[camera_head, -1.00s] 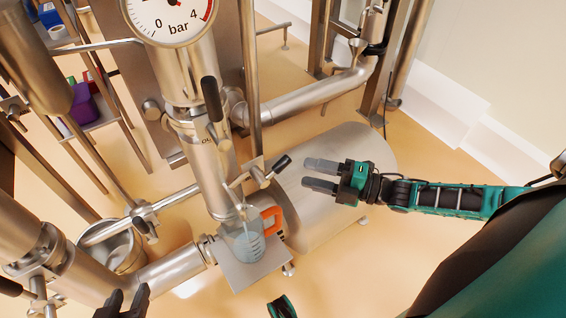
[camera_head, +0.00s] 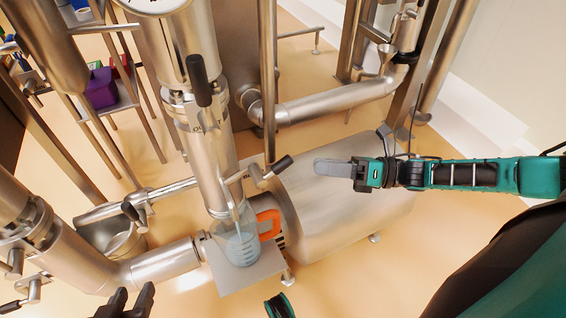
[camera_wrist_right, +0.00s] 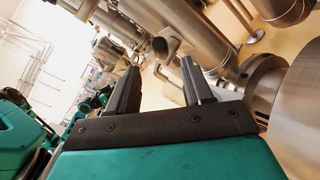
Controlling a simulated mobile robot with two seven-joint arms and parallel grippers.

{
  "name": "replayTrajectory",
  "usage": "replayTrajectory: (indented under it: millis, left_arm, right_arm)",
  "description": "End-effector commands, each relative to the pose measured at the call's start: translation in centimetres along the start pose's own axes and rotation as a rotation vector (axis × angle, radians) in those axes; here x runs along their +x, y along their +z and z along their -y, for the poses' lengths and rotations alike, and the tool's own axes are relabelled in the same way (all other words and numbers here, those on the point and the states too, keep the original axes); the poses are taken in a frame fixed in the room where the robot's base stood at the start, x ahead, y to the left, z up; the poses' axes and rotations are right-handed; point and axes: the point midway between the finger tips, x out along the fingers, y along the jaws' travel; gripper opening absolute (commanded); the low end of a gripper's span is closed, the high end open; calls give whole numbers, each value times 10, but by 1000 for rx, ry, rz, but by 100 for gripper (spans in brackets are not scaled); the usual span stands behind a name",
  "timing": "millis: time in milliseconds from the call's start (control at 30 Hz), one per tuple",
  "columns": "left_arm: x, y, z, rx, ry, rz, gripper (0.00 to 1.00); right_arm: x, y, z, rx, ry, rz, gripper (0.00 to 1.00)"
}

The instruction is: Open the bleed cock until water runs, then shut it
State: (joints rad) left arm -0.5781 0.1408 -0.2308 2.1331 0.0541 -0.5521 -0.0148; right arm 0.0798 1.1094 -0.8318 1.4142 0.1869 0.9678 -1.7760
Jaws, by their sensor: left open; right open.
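The bleed cock (camera_head: 258,177) is a small steel valve with a black-gripped lever (camera_head: 282,164), low on the upright steel column. Under its spout, a clear measuring jug (camera_head: 240,246) with an orange handle (camera_head: 268,224) holds bluish water; I cannot tell whether a stream runs now. My right gripper (camera_head: 322,167) is open and empty, just right of the lever and apart from it in the head view. The right wrist view shows its two spread fingers (camera_wrist_right: 160,78), with a dark knob (camera_wrist_right: 160,45) beyond them. My left gripper (camera_head: 130,296) is open and empty at the bottom left.
The jug stands on a small steel plate (camera_head: 248,274). A large steel cylinder (camera_head: 350,210) lies behind and below my right gripper. A black upper handle (camera_head: 199,80) projects from the column. A steel bucket (camera_head: 112,241) is at the left, beside pipes.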

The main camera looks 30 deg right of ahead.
Motion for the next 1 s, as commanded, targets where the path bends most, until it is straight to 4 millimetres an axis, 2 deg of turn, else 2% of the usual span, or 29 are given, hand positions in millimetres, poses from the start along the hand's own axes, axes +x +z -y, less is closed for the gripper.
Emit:
replayTrajectory:
  millis: [33, 200, 433, 600, 867, 1000]
  left_arm:
    - [2, 3, 0, 0, 0, 2, 43]
    - [5, 8, 0, 0, 2, 13, 43]
    - [7, 8, 0, 1, 5, 8, 43]
    - [6, 5, -2, 1, 8, 1, 43]
    - [6, 3, -3, 0, 11, -2, 43]
    - [6, 4, -3, -1, 11, -1, 43]
  right_arm:
    - [13, 0, 0, -1, 5, 3, 50]
    - [49, 0, 0, -1, 5, 2, 50]
    - [84, 0, 0, 2, 2, 2, 50]
    - [95, 0, 0, 3, 0, 1, 50]
    - [96, 0, 0, 3, -1, 0, 50]
    - [96, 0, 0, 3, -1, 0, 40]
